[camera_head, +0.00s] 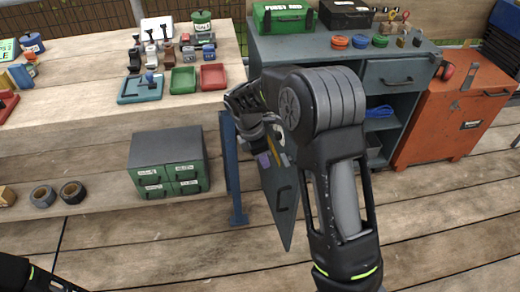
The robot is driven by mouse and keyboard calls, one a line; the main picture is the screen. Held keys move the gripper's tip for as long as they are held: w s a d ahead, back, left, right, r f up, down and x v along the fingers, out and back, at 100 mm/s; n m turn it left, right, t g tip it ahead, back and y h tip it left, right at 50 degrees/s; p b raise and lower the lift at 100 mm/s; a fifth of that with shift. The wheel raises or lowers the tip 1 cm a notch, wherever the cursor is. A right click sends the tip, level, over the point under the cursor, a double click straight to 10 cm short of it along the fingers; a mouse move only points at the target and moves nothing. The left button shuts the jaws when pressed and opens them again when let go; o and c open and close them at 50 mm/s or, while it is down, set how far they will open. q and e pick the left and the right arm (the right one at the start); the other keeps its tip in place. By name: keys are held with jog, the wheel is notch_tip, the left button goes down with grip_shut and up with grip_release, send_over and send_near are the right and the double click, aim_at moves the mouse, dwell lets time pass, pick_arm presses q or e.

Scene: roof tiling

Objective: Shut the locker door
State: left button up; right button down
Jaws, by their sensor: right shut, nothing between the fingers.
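The grey locker (398,84) stands at the back, right of centre. Its grey door (280,208) hangs open, swung out toward me on the left side, with a dark handle near its lower part. My right arm crosses in front and hides the hinge side, much of the opening and the door's upper part. My right gripper (254,120) is shut and empty, at the upper end of the door. I cannot tell whether it touches the door. Of my left arm only a dark part shows in the lower left corner; its gripper is not visible.
Left of the door, a wooden workbench (80,105) on a blue leg (233,175) carries tools and trays. A green drawer box (168,165) sits on its lower shelf. An orange cabinet (455,115) stands right of the locker. The front wooden floor is clear.

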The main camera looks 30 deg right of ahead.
jog(key=shift+s+d, duration=0.25)
jog(key=shift+d, duration=0.75)
jog(key=shift+s+d, duration=0.2)
jog(key=shift+d, duration=0.75)
jog(key=shift+d, duration=0.1)
